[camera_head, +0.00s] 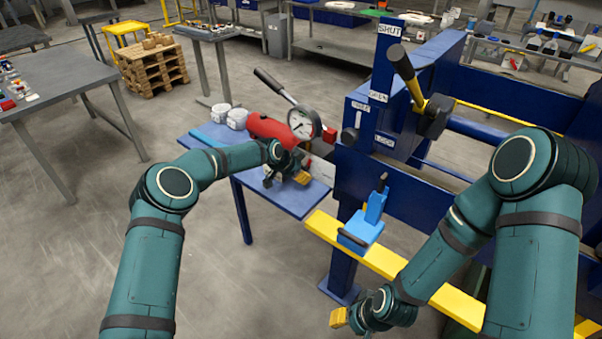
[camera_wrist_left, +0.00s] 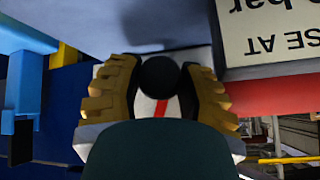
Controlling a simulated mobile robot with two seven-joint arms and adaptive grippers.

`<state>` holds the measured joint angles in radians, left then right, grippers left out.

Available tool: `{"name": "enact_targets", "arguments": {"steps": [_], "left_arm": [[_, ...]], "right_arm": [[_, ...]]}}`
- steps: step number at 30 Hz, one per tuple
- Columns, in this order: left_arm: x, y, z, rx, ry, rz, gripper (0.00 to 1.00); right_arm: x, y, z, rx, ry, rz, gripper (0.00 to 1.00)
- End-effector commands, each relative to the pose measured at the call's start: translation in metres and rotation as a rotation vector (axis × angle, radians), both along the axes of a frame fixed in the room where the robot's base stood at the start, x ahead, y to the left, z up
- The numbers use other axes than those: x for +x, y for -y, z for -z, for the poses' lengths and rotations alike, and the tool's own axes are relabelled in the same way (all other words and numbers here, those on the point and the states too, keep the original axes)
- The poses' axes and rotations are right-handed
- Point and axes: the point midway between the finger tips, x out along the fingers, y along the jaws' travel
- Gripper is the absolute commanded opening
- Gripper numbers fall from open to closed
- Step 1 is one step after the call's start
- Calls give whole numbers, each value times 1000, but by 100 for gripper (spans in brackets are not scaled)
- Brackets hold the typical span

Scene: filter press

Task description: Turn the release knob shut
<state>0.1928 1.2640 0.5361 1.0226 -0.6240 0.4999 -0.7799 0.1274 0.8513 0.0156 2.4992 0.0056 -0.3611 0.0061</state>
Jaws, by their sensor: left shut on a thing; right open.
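The release knob (camera_wrist_left: 158,76) is a dark round knob in the left wrist view, between my left gripper's ridged yellow fingers (camera_wrist_left: 158,92). A white patch with a red stripe shows just below it. In the head view my left gripper (camera_head: 290,180) is at the near end of the red pump (camera_head: 267,128), and it hides the knob there. It is shut on the knob. How far the knob is turned cannot be told. My right gripper (camera_head: 340,317) is open and empty, low at the front, apart from the press (camera_head: 355,175).
The pump, with a gauge (camera_head: 302,123) and a raised lever (camera_head: 275,86), stands on a blue side table (camera_head: 296,202). A white sign (camera_wrist_left: 272,35) is close by the left fingers. A blue clamp-like part (camera_head: 363,228) sits on the yellow rail (camera_head: 410,272). Open floor lies left.

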Motion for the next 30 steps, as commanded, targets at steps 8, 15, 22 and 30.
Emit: {"name": "enact_targets", "arguments": {"steps": [8,15,22,30], "left_arm": [[3,-3,-4,1,10,-5,55],[1,-1,-2,1,6,-3,55],[-6,-10,-16,2,6,-2,55],[-28,-33,-55,2,8,-4,55]], "right_arm": [[0,0,0,0,0,0,47],[0,0,0,0,1,0,47],[0,0,0,0,1,0,47],[0,0,0,0,1,0,47]]}}
